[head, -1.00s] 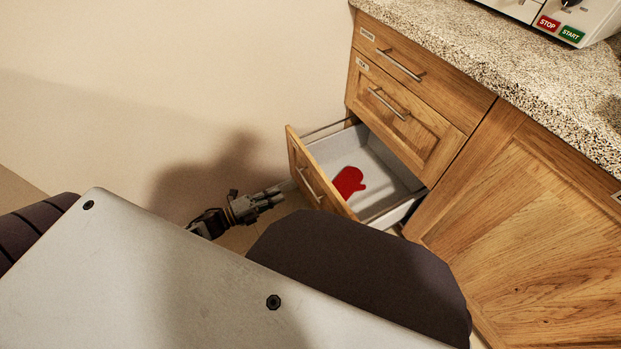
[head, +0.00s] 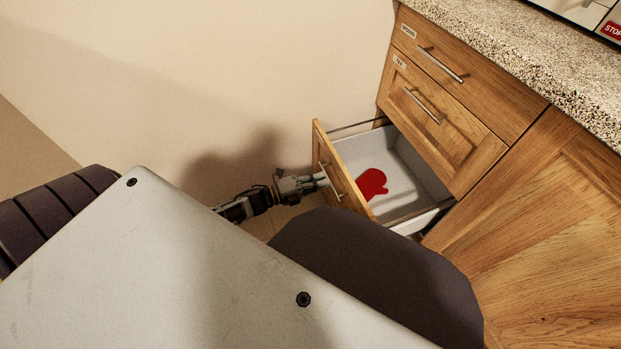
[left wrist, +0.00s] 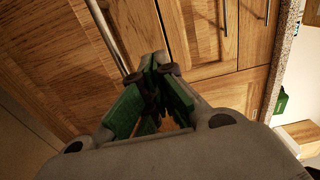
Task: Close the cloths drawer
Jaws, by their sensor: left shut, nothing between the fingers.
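The open drawer (head: 343,172) is the lowest of the stack in the head view and sticks out from the cabinet. A red mitt (head: 371,184) lies inside on the pale drawer floor. Its own label does not show, so I cannot read whether it is the cloths drawer. My left gripper (head: 325,179) is shut and empty, with its tips at the drawer's front face close to the bar handle; I cannot tell if they touch. In the left wrist view the shut fingers (left wrist: 158,66) are beside the handle bar (left wrist: 108,35). My right gripper is not in view.
Two shut drawers, the upper one (head: 470,65) and the middle one (head: 440,125), are above the open one. A wooden cabinet door (head: 560,240) is to the right under the speckled countertop (head: 520,50). A bare wall (head: 200,80) is at the left.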

